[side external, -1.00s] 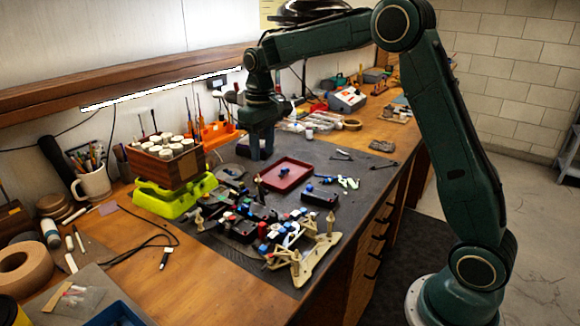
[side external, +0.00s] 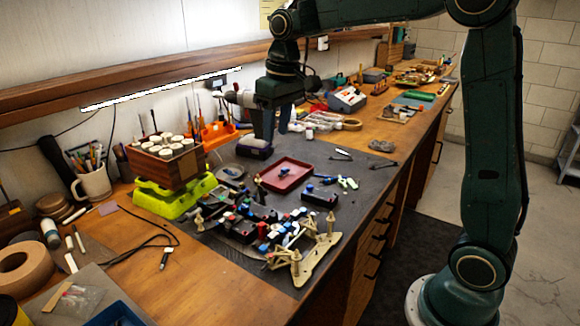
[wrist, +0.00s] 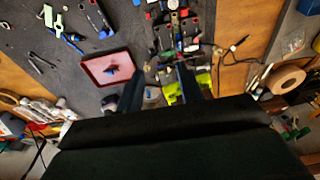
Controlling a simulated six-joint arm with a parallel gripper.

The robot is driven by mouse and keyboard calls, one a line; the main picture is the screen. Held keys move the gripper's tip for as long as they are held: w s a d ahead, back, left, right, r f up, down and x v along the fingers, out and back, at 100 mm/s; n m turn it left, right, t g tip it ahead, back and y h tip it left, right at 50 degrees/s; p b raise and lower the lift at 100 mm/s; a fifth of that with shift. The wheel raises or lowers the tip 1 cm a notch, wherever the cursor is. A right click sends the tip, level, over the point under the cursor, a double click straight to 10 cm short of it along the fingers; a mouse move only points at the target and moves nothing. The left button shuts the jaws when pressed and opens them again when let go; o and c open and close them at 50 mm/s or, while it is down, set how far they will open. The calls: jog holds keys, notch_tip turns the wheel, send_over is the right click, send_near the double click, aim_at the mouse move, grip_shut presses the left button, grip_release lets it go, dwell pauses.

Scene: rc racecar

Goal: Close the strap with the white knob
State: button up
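The RC car chassis (side external: 262,229) lies on the dark mat, a cluster of black, blue and red parts with tan towers at its near end. It also shows at the top of the wrist view (wrist: 172,32). White bits show on it, but I cannot make out which is the strap or the white knob, or whether a strap is open. My gripper (side external: 265,140) is above the back of the mat, well away from the car.
A red tray (side external: 304,184) with a small blue part sits on the mat (side external: 345,215). A black box (side external: 319,197) and small tools lie nearby. A dark purple-black object (side external: 254,148) is near my gripper. A wooden box of white-capped jars (side external: 165,165) stands on a lime-green base (side external: 165,203).

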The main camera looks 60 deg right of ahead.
jog(key=s+a+r+t, duration=0.1)
jog(key=s+a, duration=0.1)
jog(key=s, duration=0.4)
jog(key=s+a+r+t+y, duration=0.1)
jog(key=s+a+r, duration=0.1)
jog(key=s, duration=0.5)
jog(key=shift+a+r, duration=0.2)
jog(key=shift+a, duration=0.55)
jog(key=c, duration=0.5)
jog(key=shift+w+d, duration=0.1)
jog(key=shift+w, duration=0.1)
grip_shut()
jog(key=w+d+f+y, duration=0.2)
jog(key=w+d+f, duration=0.4)
jog(key=d, duration=0.3)
jog(key=w+d+f+n+t+y, duration=0.1)
jog(key=w+d+f+y, duration=0.1)
jog(key=w+d+f, duration=0.5)
jog(key=w+d, duration=0.1)
jog(key=d, duration=0.2)
jog(key=shift+w, duration=0.25)
